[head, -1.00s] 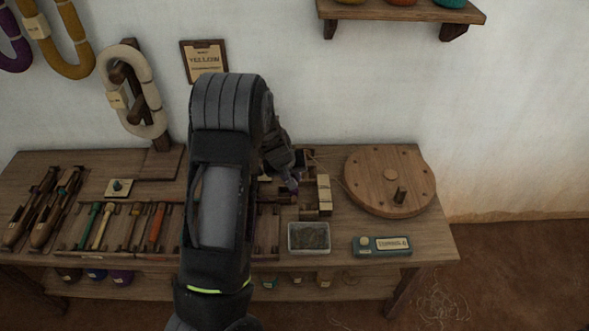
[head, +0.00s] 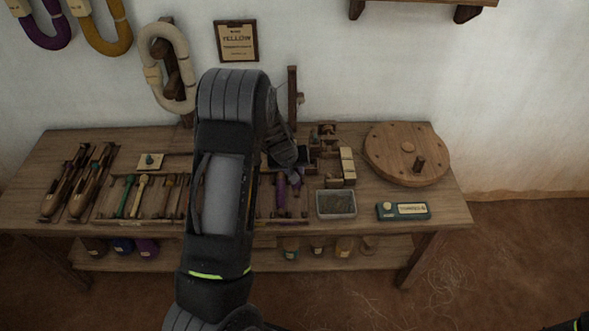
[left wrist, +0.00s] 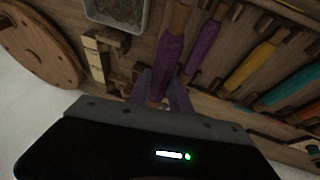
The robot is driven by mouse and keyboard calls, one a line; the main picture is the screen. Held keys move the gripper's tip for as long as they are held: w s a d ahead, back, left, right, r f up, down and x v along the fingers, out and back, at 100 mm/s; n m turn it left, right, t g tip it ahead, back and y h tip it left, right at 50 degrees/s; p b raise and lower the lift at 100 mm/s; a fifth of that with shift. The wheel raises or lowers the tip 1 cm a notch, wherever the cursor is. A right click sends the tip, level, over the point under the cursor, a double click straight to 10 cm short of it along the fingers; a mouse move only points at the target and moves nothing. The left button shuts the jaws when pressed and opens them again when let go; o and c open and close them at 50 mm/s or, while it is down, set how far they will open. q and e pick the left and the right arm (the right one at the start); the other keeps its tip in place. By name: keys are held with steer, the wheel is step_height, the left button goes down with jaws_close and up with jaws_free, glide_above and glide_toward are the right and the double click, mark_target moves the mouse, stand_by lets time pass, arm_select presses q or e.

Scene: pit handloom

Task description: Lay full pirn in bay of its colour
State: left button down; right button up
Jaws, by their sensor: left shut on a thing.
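My left gripper (head: 290,172) reaches over the bench right of centre in the head view. In the left wrist view its fingers (left wrist: 163,98) are shut on a purple pirn (left wrist: 168,62), which is tilted with a bare wooden end outward. A second purple pirn (left wrist: 206,48) lies beside it in the rack, also seen in the head view (head: 281,191). Yellow (left wrist: 255,62) and teal (left wrist: 289,90) pirns lie in neighbouring bays. I cannot tell whether the held pirn touches the rack. My left forearm hides the rack's middle.
A grey-filled tray (head: 336,204), a teal counter box (head: 403,211) and a round wooden wheel (head: 407,153) stand right of the rack. Wooden blocks (head: 347,165) stand near the gripper. Shuttles (head: 80,182) lie at the left. A placard (head: 237,40) reading YELLOW hangs behind.

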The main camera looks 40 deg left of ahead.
arm_select(q)
step_height(320, 180, down, 7)
steer(key=b, duration=0.5)
steer(key=shift+b, duration=0.3)
steer(key=shift+f+b, duration=1)
steer(key=c, duration=1.1)
jaws_free()
steer(key=shift+o, duration=0.4)
steer(key=shift+o, duration=1.1)
